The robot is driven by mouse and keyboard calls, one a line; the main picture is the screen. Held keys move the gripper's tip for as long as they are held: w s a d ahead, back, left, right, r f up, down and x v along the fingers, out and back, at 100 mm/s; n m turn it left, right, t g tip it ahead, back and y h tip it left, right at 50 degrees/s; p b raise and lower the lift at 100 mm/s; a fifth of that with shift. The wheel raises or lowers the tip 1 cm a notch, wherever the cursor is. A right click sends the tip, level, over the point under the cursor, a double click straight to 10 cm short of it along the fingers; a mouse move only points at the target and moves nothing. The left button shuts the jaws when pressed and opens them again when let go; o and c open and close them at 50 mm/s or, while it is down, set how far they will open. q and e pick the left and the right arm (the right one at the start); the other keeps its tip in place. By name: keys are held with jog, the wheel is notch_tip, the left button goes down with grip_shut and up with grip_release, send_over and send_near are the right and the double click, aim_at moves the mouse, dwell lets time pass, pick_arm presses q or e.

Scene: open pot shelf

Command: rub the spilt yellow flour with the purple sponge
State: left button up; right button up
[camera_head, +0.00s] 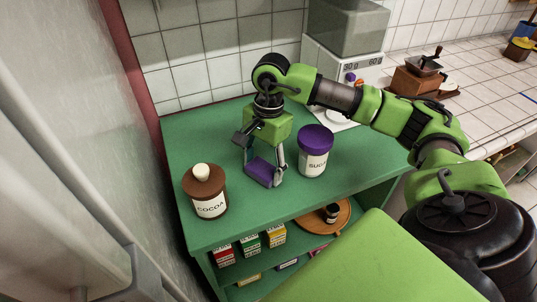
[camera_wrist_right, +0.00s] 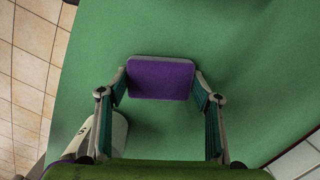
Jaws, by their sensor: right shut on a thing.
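My right gripper (camera_head: 262,166) points down over the green shelf top (camera_head: 225,227) and is shut on the purple sponge (camera_head: 261,173). In the right wrist view the sponge (camera_wrist_right: 161,79) sits between the two fingertips of the gripper (camera_wrist_right: 160,88). The sponge is at or close above the green surface; I cannot tell whether it touches. I see no yellow flour in either view; any under the sponge or gripper is hidden. My left gripper is not in view.
A brown-lidded cocoa jar (camera_head: 207,192) stands left of the gripper. A purple-lidded sugar jar (camera_head: 314,151) stands close on its right. A white scale (camera_head: 342,62) is behind. Small boxes (camera_head: 249,244) and a round wooden tray (camera_head: 341,221) are on the shelf below. The green top's front middle is clear.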

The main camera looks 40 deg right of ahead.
aim_at(235, 184)
jog(key=shift+w+a, duration=0.3)
jog(key=shift+a, duration=0.9)
jog(key=shift+w+a, duration=0.3)
jog(key=shift+a, duration=0.95)
jog(key=shift+w+a, duration=0.3)
jog(key=shift+a, duration=0.9)
jog(key=shift+d+r+p, duration=0.1)
jog(key=shift+r+p, duration=1.15)
jog(key=shift+r, duration=1.8)
jog(key=shift+r+p, duration=0.7)
jog(key=shift+r, duration=0.8)
